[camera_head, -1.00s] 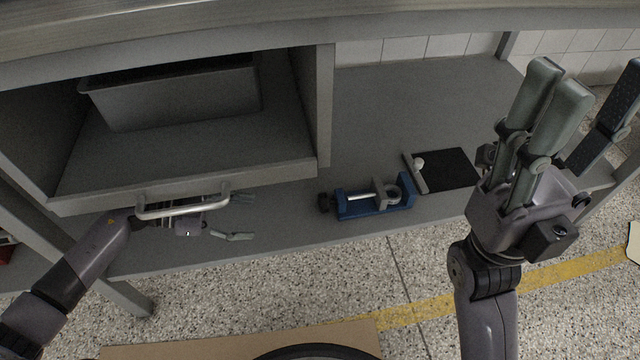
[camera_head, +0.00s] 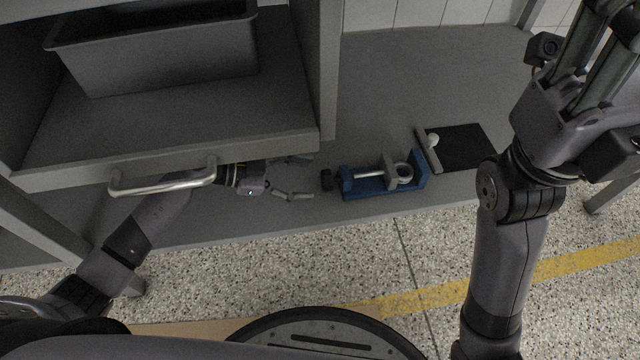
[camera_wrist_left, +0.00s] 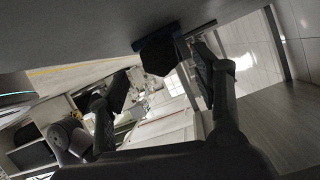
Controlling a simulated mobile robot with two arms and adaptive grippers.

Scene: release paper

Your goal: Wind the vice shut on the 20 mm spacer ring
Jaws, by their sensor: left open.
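The blue vice (camera_head: 412,182) lies on the grey shelf, its dark winding knob (camera_head: 327,180) facing left. A grey metal ring (camera_head: 403,171), which looks like the spacer ring, stands at the vice's right end, beside the grey sliding jaw (camera_head: 390,168). Whether the jaw touches it I cannot tell. My left gripper (camera_head: 309,177) is open and empty just left of the knob, fingers pointing at it. The left wrist view shows the dark knob (camera_wrist_left: 160,53) ahead, near the open fingers. My right gripper (camera_head: 598,60) is raised at the right, its fingertips cut off.
A drawer handle (camera_head: 163,184) hangs over my left forearm. A grey bin (camera_head: 160,55) sits in the compartment above. A black plate (camera_head: 462,146) with a grey bar and white knob (camera_head: 433,139) lies right of the vice. Shelf behind the vice is clear.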

